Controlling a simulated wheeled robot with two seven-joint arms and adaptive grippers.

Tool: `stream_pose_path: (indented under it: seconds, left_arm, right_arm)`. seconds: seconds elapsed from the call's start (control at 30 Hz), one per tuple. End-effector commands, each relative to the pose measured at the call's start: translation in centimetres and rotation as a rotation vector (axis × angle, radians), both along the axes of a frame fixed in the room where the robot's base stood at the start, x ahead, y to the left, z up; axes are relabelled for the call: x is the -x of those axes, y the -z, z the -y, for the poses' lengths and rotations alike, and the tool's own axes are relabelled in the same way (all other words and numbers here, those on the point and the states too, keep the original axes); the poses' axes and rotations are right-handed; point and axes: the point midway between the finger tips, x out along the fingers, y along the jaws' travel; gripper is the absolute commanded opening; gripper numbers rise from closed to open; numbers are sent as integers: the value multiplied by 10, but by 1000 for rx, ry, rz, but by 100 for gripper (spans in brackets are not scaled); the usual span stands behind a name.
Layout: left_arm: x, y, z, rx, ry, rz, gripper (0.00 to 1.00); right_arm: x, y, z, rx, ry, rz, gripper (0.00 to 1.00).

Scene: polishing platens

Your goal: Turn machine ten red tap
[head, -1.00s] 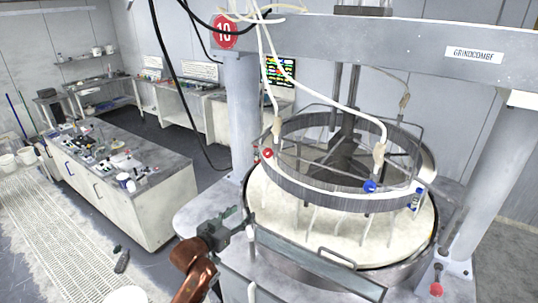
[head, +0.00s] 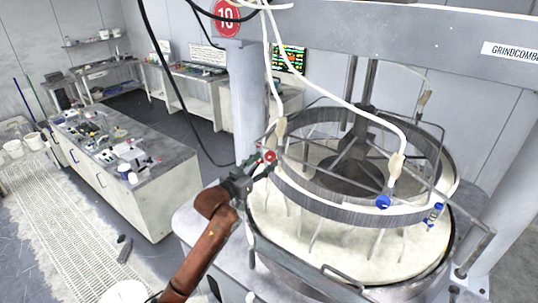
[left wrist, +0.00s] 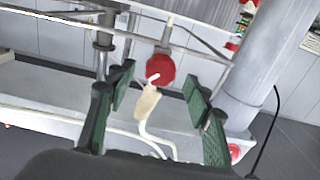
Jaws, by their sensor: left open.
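The red tap (head: 271,156) sits at the left side of the ring on machine ten, which bears a red sign (head: 227,16) with a white 10. My left gripper (head: 258,161) is beside the tap at its left, fingers pointing at it. In the left wrist view the round red tap (left wrist: 161,68) appears between the two open green-padded fingers (left wrist: 158,88), with a visible gap on each side. I cannot tell whether the fingertips reach past it. A cream hose fitting (left wrist: 147,102) is just below it in that view. My right gripper is not in view.
A blue tap (head: 383,202) is on the ring's front, and a blue-capped piece (head: 433,214) is further right. White hoses (head: 340,85) hang down to the ring. The pale platen (head: 340,250) lies below. A bench with small items (head: 105,150) stands at the left.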

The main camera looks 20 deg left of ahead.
Motion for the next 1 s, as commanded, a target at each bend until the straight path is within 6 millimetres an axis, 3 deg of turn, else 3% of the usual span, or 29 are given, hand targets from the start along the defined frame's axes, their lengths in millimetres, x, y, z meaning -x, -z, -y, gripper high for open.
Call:
stream_pose_path:
  seconds: [0.17,0.47,0.6,1.0]
  left_arm:
    - [-23,-1,9,1,0,-3,47]
    - [-34,1,10,-1,-3,-1,47]
    - [-33,1,10,0,-3,-1,47]
    - [-33,1,10,0,-3,-1,19]
  right_arm:
    - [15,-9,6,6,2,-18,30]
    - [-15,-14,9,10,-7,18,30]
    - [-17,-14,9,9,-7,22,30]
    - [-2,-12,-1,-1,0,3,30]
